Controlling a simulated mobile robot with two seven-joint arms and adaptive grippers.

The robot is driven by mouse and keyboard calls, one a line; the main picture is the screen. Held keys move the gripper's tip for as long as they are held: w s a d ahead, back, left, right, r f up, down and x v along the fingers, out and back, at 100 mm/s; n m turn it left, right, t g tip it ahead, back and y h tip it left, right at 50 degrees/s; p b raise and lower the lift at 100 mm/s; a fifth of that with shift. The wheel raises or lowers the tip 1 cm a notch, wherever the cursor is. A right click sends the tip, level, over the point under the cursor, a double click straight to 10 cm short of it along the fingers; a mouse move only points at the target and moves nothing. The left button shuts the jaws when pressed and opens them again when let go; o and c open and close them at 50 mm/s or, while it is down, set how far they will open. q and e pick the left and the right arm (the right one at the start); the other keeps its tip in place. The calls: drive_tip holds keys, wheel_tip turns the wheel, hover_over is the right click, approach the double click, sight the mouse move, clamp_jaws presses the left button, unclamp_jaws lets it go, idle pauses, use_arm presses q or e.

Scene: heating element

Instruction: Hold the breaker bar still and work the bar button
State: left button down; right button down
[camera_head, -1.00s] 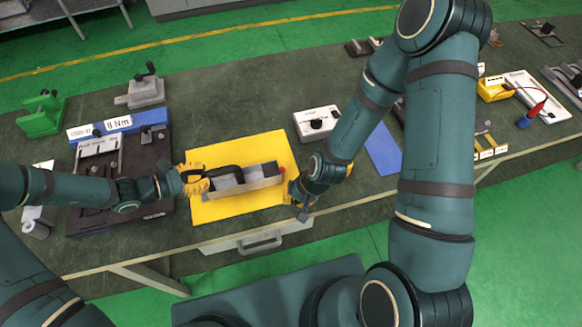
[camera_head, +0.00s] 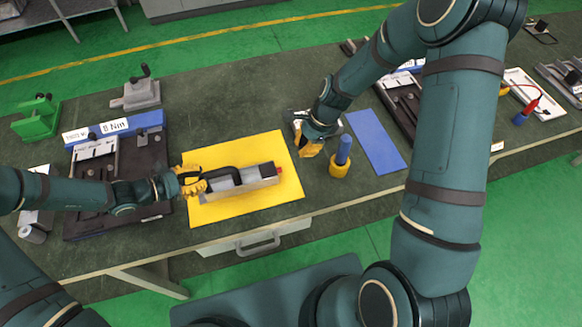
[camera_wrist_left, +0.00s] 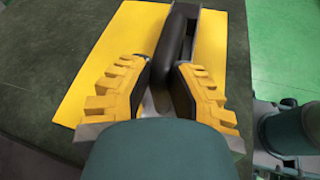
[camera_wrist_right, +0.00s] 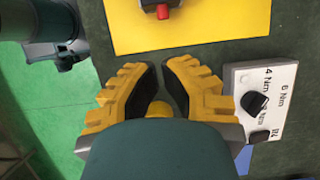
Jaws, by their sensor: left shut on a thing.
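The breaker bar (camera_head: 256,178) is a grey block with a black handle (camera_head: 228,177), lying on the yellow mat (camera_head: 285,205). The bar button (camera_head: 278,168) is red, at its right end; it also shows in the right wrist view (camera_wrist_right: 163,12). My left gripper (camera_head: 192,181) is shut on the handle's left part; the left wrist view shows the handle (camera_wrist_left: 176,45) between the pads. My right gripper (camera_head: 309,146) is right of the mat and apart from the button. In the right wrist view its fingers (camera_wrist_right: 159,66) stand slightly apart, with nothing held.
A yellow-based blue peg (camera_head: 342,157) stands on the bench right of my right gripper. A labelled white box (camera_wrist_right: 265,100) is close to it. A blue mat (camera_head: 376,140) lies further right. A dark fixture (camera_head: 150,150) stands left of the yellow mat.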

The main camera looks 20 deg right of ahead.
sight(284, 177)
drive_tip(key=x, duration=1)
idle(0.3)
drive_tip(key=shift+a, duration=1.15)
use_arm(q)
drive_tip(key=shift+s+d, duration=0.1)
use_arm(e)
drive_tip(key=v, duration=1)
drive_tip(key=shift+d, duration=0.25)
